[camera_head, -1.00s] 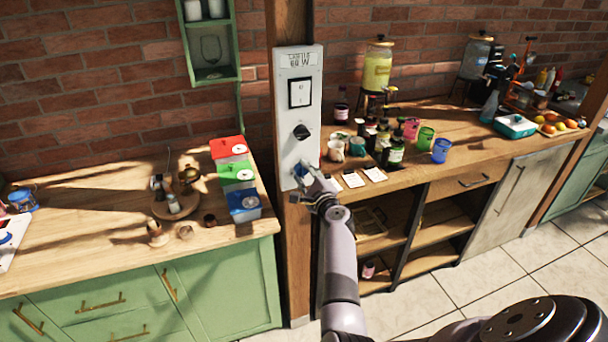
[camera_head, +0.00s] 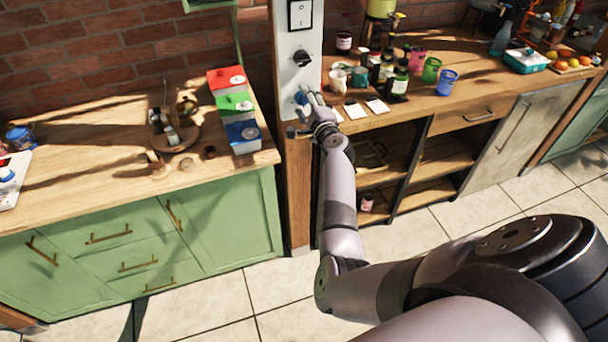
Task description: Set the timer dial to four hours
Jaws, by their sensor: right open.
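A white control panel (camera_head: 288,82) is fixed to a wooden post between two counters. A black dial (camera_head: 302,59) sits on it, below a rocker switch (camera_head: 299,13). The dial's setting and any markings are too small to read. My right gripper (camera_head: 309,97) is open at the lower part of the panel, below the dial. A small blue round part (camera_head: 300,98) shows by its fingertips. I cannot tell whether they touch it. The panel's top is cut off by the frame. My left gripper is not in view.
On the left counter (camera_head: 80,190) stand red, green and blue boxes (camera_head: 233,104) close to the post. On the right counter, bottles (camera_head: 399,82), cups (camera_head: 431,70) and white cards (camera_head: 355,110) lie near my right gripper. Open shelves (camera_head: 435,165) are below.

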